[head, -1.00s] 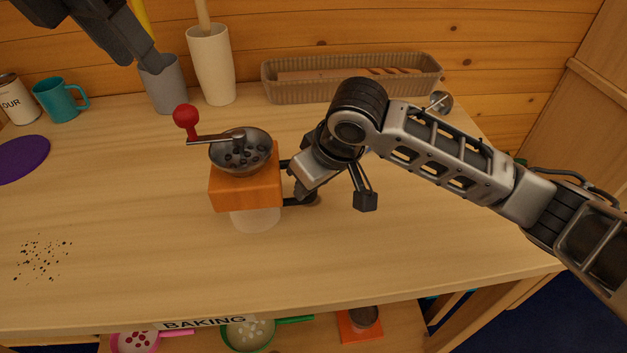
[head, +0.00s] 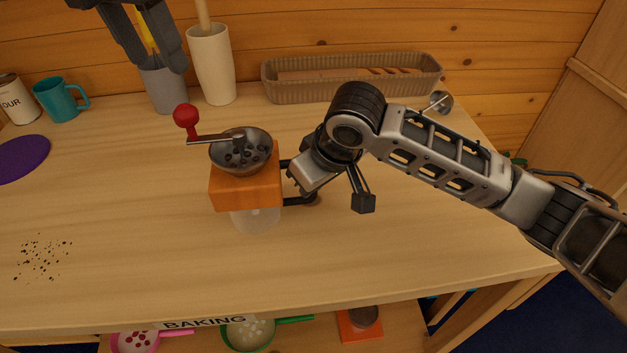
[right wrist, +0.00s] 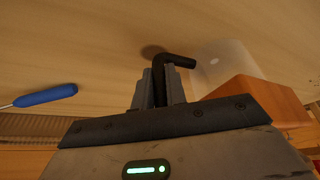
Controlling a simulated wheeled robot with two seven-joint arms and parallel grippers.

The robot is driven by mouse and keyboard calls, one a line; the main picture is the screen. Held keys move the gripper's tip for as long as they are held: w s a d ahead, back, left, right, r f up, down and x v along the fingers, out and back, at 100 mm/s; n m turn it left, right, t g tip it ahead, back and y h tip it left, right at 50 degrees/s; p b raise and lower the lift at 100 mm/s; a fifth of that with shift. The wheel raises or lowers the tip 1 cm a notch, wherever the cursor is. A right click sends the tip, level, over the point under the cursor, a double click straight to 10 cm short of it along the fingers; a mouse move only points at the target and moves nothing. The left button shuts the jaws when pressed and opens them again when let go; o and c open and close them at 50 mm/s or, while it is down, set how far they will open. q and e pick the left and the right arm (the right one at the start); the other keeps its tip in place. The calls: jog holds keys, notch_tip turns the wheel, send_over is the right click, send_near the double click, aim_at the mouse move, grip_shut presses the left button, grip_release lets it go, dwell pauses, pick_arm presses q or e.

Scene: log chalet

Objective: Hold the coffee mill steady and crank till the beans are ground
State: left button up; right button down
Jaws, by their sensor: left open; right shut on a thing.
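The coffee mill (head: 245,190) stands upright on the table, with an orange wooden body, a metal hopper holding dark beans and a pale see-through jar below. Its crank (head: 212,139) points left and ends in a red knob (head: 186,116). My right gripper (head: 300,190) is to the right of the mill. In the right wrist view its fingers (right wrist: 160,90) are shut on the mill's black side handle (right wrist: 178,62), beside the orange body. My left gripper (head: 156,62) is open and empty, above and behind the red knob, in front of the grey cup.
A grey cup (head: 164,92), a cream crock (head: 211,68) and a woven basket (head: 352,88) stand along the back. A teal mug (head: 60,102) and purple disc (head: 22,158) are left. Dark specks lie front left. The table in front of the mill is clear.

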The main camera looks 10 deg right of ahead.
aim_at(183, 107)
pick_arm(q)
jog(key=shift+w+d+r+g+y, duration=0.15)
jog(key=shift+w+d+g+y, duration=0.2)
jog(key=shift+g+y, duration=0.05)
jog(key=shift+w+d+r+n+g+y, duration=0.15)
jog(key=shift+w+n+g+y, duration=0.15)
jog(key=shift+w+n+y, duration=0.15)
jog(key=shift+f, duration=4.95)
jog(key=c, duration=0.7)
